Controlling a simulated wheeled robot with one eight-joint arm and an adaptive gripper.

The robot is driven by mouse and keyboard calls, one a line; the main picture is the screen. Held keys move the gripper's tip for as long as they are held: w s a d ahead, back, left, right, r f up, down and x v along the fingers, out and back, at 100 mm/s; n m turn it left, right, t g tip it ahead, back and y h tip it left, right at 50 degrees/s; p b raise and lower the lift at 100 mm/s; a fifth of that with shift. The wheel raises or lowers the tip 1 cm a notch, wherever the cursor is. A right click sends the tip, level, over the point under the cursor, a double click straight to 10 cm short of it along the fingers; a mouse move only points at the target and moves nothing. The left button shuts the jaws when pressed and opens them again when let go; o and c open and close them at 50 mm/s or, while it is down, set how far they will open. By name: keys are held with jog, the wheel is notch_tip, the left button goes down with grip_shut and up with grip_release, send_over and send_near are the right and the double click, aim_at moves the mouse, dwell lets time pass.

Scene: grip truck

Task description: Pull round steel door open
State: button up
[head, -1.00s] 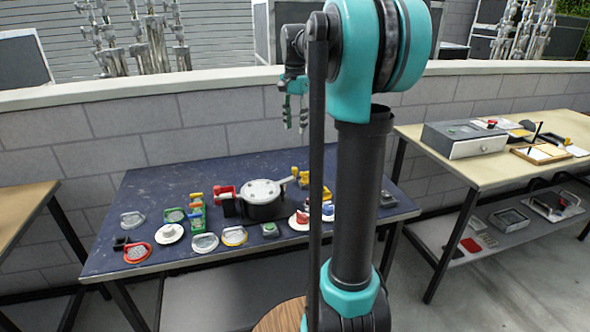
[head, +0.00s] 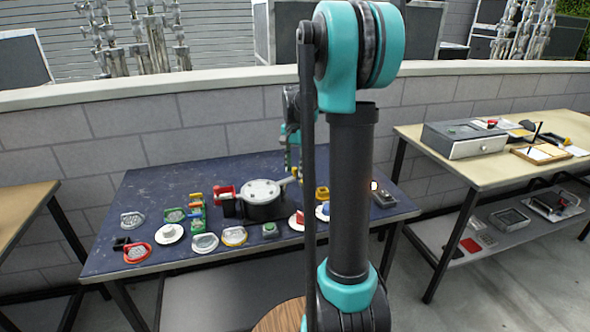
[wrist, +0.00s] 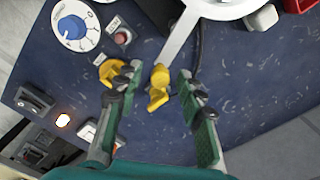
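The round steel door (head: 262,189) looks like a grey disc on a round black body on the dark blue table. Its grey handle sticks out to the right. In the wrist view, part of the steel disc (wrist: 222,4) shows at the top edge, and the handle (wrist: 176,38) runs down from it. A yellow piece (wrist: 159,84) lies below the handle's end, in line with the gap between my fingers. My gripper (wrist: 157,76) is open, with one finger on each side of that gap. In the head view my gripper (head: 291,160) is above the handle's end, partly hidden by my arm.
Several small knobs and handles lie around the door on the blue table (head: 155,190). In the wrist view a blue dial (wrist: 72,27), another yellow knob (wrist: 112,71) and a lit button (wrist: 62,120) are at the left. The table's right side in that view is bare.

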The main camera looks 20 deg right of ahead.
jog(key=shift+f, duration=0.4)
jog(key=shift+c, duration=0.3)
grip_shut()
